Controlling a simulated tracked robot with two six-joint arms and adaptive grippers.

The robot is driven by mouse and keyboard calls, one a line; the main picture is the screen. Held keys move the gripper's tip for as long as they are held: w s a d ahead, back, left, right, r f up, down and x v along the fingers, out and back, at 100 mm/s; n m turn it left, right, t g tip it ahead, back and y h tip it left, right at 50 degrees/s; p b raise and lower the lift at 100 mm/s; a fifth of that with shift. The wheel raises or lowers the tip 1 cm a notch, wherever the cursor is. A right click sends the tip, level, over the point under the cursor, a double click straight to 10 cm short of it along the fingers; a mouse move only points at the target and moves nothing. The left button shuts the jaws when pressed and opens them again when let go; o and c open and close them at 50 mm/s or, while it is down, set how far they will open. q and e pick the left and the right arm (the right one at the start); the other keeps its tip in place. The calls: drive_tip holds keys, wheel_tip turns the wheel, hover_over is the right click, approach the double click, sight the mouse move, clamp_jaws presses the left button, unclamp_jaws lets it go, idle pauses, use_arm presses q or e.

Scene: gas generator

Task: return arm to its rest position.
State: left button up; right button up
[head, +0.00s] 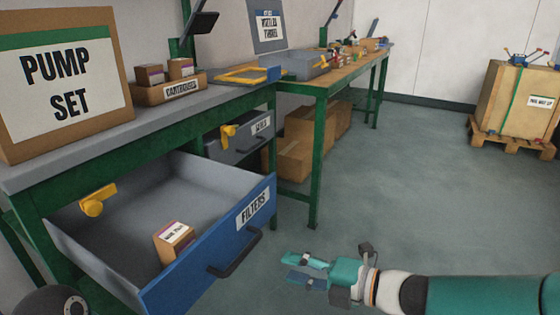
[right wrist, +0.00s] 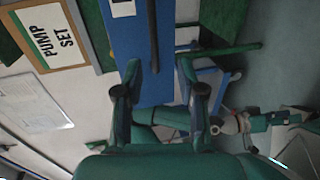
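My right gripper (head: 305,271) shows in the head view at lower centre, its arm coming in from the right. It is in the air over the floor, to the right of the filters drawer and apart from its handle. Its two fingers stand apart with nothing between them. In the right wrist view the same gripper (right wrist: 160,80) also shows spread, empty fingers, with the blue drawer front beyond. An arm of mine with a pale ring shows small at the right of the wrist view; the state of any gripper there is unclear. My left gripper does not show in the head view.
The blue filters drawer (head: 210,245) is pulled out and holds a small carton (head: 174,242). A grey drawer (head: 240,137) sits behind it. The pump set box (head: 66,80) stands on the bench. A crate on a pallet (head: 515,105) stands far right. Open floor lies between.

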drive_tip(key=s+d+f+m+g+h, duration=0.15)
drive_tip(key=f+m, duration=0.45)
drive_tip(key=f, duration=0.6)
drive_tip(key=s+d+f+m+t+h, duration=0.1)
drive_tip(key=s+f+m+h, duration=0.15)
drive_tip(key=f+m, duration=0.7)
drive_tip(key=s+d+f+m+g+h, duration=0.3)
drive_tip(key=s+f+m, duration=0.5)
drive_tip(key=s+d+f+m+g+h, duration=0.2)
drive_tip(key=s+f+m+g+h, duration=0.15)
drive_tip(key=s+f+m, duration=0.45)
wheel_tip(320, 180, up, 38)
drive_tip(key=p, duration=3.8)
drive_tip(key=shift+d+f+y+p, duration=0.15)
drive_tip(key=shift+f+y+p, duration=0.1)
drive_tip(key=shift+y+p, duration=0.2)
